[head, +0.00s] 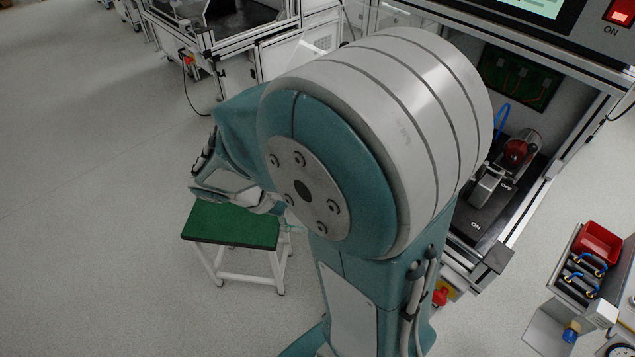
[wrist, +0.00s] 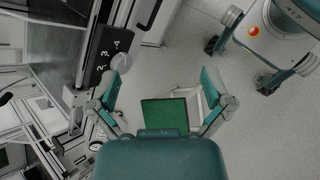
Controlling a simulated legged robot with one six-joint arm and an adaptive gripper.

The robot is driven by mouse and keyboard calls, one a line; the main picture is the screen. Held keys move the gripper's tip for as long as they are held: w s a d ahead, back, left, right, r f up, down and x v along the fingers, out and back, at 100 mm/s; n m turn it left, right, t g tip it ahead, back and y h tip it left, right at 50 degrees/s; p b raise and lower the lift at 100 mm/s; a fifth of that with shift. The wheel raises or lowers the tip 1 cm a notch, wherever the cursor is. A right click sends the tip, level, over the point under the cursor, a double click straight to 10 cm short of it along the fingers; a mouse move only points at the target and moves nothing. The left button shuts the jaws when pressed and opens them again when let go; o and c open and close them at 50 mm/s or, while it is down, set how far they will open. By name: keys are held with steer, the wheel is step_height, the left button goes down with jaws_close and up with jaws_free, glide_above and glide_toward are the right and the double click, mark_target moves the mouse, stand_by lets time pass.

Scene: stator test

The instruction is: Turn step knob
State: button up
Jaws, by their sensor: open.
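The step knob (wrist: 121,62) is a pale grey round knob on a dark panel (wrist: 97,50) marked with numbers, at the upper left of the wrist view. I cannot make it out in the head view. My gripper (wrist: 161,85) is open and empty, its two teal fingers spread wide. The knob appears just above and beyond the left fingertip, outside the space between the fingers; I cannot tell how far apart they are in depth. In the head view my gripper (head: 236,188) is partly hidden behind my arm, above a green-topped stool.
The green-topped stool (head: 228,224) stands on open floor; it also shows in the wrist view (wrist: 165,116). A test station with a screen (head: 540,8) and a red switch (head: 620,11) is at right. A red bin (head: 598,243) sits lower right. Floor at left is clear.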

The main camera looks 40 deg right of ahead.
steer(key=w+d+f+n+t+h, duration=0.2)
steer(key=w+f+n+h, duration=0.25)
steer(key=f+n, duration=0.2)
steer(key=w+d+f+n+t+h, duration=0.2)
steer(key=w+f+n+h, duration=0.3)
steer(key=f, duration=0.3)
steer(key=shift+n, duration=0.45)
steer(key=d, duration=1)
steer(key=shift+d, duration=0.2)
steer(key=c, duration=1)
